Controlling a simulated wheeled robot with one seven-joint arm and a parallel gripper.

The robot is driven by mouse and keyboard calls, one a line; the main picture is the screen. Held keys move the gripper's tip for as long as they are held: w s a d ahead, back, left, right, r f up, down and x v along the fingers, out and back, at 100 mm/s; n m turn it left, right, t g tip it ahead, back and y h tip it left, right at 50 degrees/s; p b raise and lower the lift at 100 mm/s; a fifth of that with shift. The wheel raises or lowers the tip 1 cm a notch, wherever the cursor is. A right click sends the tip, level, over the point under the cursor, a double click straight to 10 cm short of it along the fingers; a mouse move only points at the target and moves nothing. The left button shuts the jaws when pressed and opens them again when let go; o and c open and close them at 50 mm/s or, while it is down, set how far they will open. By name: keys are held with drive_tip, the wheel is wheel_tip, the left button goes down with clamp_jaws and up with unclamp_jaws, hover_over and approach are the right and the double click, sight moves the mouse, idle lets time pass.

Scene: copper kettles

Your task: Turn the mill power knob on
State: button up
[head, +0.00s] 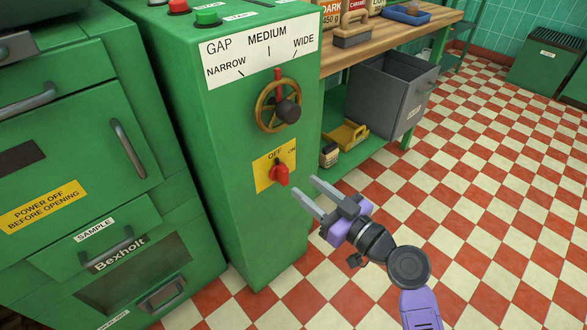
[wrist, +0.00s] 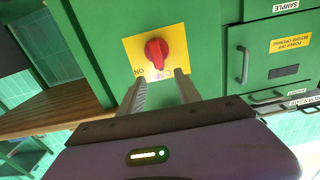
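The red power knob (head: 279,175) sits on a yellow plate (head: 262,172) on the front of the green mill housing (head: 225,150). The plate reads OFF above the knob and ON to its right. The knob seems to point up towards OFF. My gripper (head: 304,185) is open and empty, just right of the knob and apart from it. In the wrist view the scene is upside down. There the red knob (wrist: 156,52) shows just beyond and between the two fingertips (wrist: 160,76), and a finger partly covers the OFF label.
A brass handwheel (head: 268,112) with a black grip is above the knob, under the gap scale (head: 260,50). Green and red buttons (head: 206,17) are on top. A green cabinet (head: 90,160) stands left. A wooden bench (head: 400,35) with a grey bin (head: 385,95) stands right. The checkered floor is open.

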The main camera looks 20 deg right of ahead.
sight(286, 171)
drive_tip(key=shift+x, duration=3.95)
clamp_jaws()
